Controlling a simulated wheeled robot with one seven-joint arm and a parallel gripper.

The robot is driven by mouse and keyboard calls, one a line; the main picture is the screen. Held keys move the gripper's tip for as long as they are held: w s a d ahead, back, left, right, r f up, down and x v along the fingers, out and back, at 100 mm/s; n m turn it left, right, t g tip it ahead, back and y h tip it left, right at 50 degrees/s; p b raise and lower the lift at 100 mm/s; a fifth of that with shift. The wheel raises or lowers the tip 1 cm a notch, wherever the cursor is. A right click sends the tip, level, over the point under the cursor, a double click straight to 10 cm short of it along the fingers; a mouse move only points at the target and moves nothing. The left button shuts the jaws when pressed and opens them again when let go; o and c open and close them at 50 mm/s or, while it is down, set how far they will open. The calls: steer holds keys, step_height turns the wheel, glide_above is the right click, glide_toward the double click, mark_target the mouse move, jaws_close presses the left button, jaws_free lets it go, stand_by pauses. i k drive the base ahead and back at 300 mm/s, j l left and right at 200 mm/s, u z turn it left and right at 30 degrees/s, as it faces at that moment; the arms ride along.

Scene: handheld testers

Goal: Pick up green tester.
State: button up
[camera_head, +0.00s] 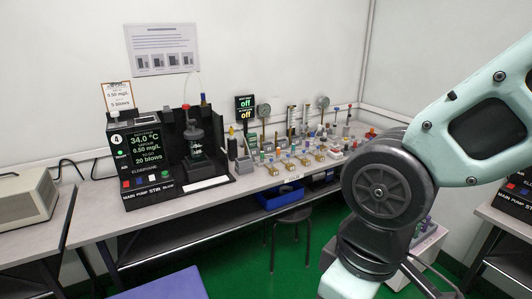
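I cannot make out a green handheld tester in the head view. Small coloured items on the bench are too small to tell apart. My arm fills the right side of the view and runs out through the bottom edge. My gripper is outside the view, so what it holds or touches does not show.
A long bench (100,226) along the wall carries a black apparatus (147,160) with a lit display and a row of valves and gauges (295,155). A blue bin (280,197) and a dark stool (290,217) are below. A purple-blue flat surface (160,287) is at the front.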

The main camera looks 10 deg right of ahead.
mark_target(252, 142)
steer(key=i+l+u, duration=0.25)
steer(key=i+u, duration=0.15)
steer(key=i+l+u, duration=0.15)
steer(key=u, duration=0.3)
steer(key=l+u, duration=0.25)
steer(key=u, duration=0.2)
steer(key=i+l+u, duration=0.1)
steer(key=l+u, duration=0.2)
steer(key=u, duration=0.15)
steer(key=i+l, duration=0.1)
steer(key=l, duration=0.3)
steer(key=i+l, duration=0.1)
steer(key=l, duration=0.3)
steer(key=i+l, duration=0.1)
steer(key=l, duration=0.3)
steer(key=i+l, duration=0.1)
steer(key=l, duration=0.35)
steer(key=i+l, duration=0.15)
